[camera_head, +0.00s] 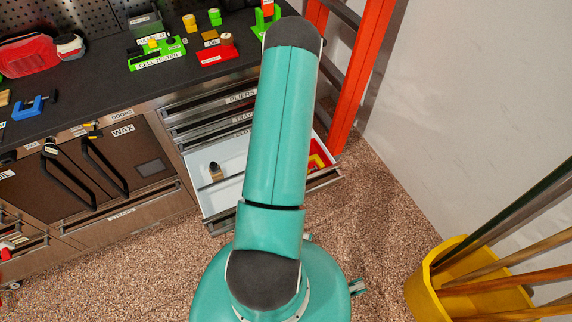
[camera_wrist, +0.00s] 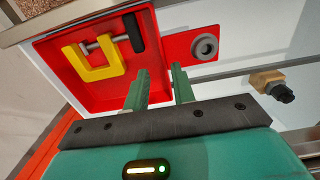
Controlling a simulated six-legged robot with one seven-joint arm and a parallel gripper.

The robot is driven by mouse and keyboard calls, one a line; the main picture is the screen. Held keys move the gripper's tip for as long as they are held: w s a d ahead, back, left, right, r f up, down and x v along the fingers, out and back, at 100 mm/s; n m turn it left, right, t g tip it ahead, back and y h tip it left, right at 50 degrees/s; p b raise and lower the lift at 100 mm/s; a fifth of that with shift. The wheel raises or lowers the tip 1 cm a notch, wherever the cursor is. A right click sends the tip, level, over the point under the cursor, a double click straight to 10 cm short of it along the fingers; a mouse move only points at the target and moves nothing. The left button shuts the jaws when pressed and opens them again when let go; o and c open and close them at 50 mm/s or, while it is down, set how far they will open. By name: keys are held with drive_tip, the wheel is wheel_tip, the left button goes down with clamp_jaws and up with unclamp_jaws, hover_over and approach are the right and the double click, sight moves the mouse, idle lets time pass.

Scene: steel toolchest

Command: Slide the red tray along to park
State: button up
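The red tray (camera_wrist: 98,92) lies in the open white drawer and fills the upper left of the wrist view. It holds a yellow clamp (camera_wrist: 75,60) with a grey screw and black handle. A red tab with a round grey ring (camera_wrist: 205,47) sticks out from the tray's right side. My gripper (camera_wrist: 160,80) is over the tray's near right part, its two green fingers apart with nothing visible between them. Whether the fingertips touch the tray is unclear. In the head view only a sliver of the red tray (camera_head: 318,157) shows; my arm hides the rest and the gripper.
A small brass piece with a black knob (camera_wrist: 272,85) sits in the same drawer, right of the tab; it also shows in the head view (camera_head: 215,170). White drawer floor lies between them. An orange ladder (camera_head: 362,75) and yellow bin (camera_head: 440,275) stand at right.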

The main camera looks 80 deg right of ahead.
wheel_tip(320, 180, up, 10)
drive_tip(key=shift+f, duration=0.25)
idle(0.5)
drive_tip(key=w+a+r+n+h, duration=0.1)
drive_tip(key=w+a+r, duration=0.2)
drive_tip(key=w+r, duration=0.4)
drive_tip(key=w+a+r+n, duration=0.1)
drive_tip(key=w+a+r, duration=0.2)
drive_tip(key=w+r, duration=0.4)
drive_tip(key=w+a+r+n+t+h, duration=0.1)
drive_tip(key=w+a+r+n+t, duration=0.15)
drive_tip(key=w+a+r, duration=0.85)
drive_tip(key=s+a+r+n+t, duration=0.1)
drive_tip(key=a+r, duration=0.4)
drive_tip(key=a, duration=0.3)
drive_tip(key=a+r+n, duration=0.2)
drive_tip(key=a+r, duration=0.2)
drive_tip(key=a, duration=0.4)
drive_tip(key=s+a+r+n+t+y, duration=0.1)
drive_tip(key=s+a+r, duration=0.1)
drive_tip(key=a, duration=0.5)
drive_tip(key=s+a+r+n+t+y, duration=0.1)
drive_tip(key=s+a+r, duration=0.2)
drive_tip(key=s+a, duration=0.2)
drive_tip(key=a, duration=0.3)
drive_tip(key=shift+r, duration=0.15)
drive_tip(key=shift+d, duration=0.15)
